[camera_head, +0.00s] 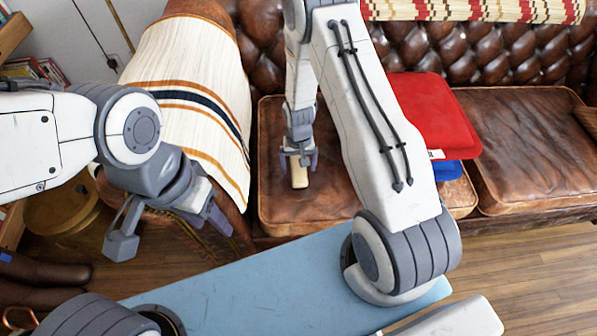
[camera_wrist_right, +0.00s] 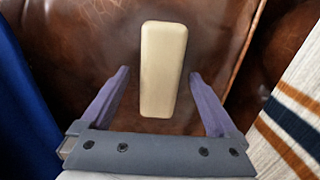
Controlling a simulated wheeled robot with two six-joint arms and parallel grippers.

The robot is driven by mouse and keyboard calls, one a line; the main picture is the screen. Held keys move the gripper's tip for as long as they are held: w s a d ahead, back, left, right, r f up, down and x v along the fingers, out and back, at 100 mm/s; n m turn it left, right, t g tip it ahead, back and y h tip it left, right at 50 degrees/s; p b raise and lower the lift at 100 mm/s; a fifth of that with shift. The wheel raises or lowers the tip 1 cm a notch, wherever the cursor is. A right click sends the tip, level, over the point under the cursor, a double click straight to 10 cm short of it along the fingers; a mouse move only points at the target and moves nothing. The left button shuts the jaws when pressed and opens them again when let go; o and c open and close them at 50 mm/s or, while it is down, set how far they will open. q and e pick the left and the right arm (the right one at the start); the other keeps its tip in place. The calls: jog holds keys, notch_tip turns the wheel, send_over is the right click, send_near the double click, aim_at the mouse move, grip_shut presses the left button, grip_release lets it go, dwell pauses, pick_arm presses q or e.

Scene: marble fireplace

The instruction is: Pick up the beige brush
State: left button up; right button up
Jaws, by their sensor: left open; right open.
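The beige brush (camera_head: 299,175) is a small rounded block on the brown leather sofa seat. In the right wrist view the brush (camera_wrist_right: 162,70) lies between and beyond the fingers, its long side pointing away from the palm. My right gripper (camera_head: 299,158) is open just above the brush, one finger on each side. In the wrist view its purple fingers (camera_wrist_right: 161,100) stand apart from the brush, with gaps on both sides. Whether the brush has bristles is hidden. My left gripper (camera_head: 175,232) is open and empty, away to the left in front of the sofa arm.
A red cushion (camera_head: 425,112) lies over a blue one (camera_head: 447,170) on the seat, partly behind my right arm. A striped blanket (camera_head: 190,90) covers the sofa arm. Leather seat (camera_head: 530,140) is free at right; wooden floor (camera_head: 535,265) shows in front.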

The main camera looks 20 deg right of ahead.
aim_at(299, 167)
jog(key=shift+f, duration=0.65)
grip_shut()
notch_tip(299, 167, up, 10)
jog(key=shift+r+p, duration=0.1)
jog(key=shift+p, duration=1.05)
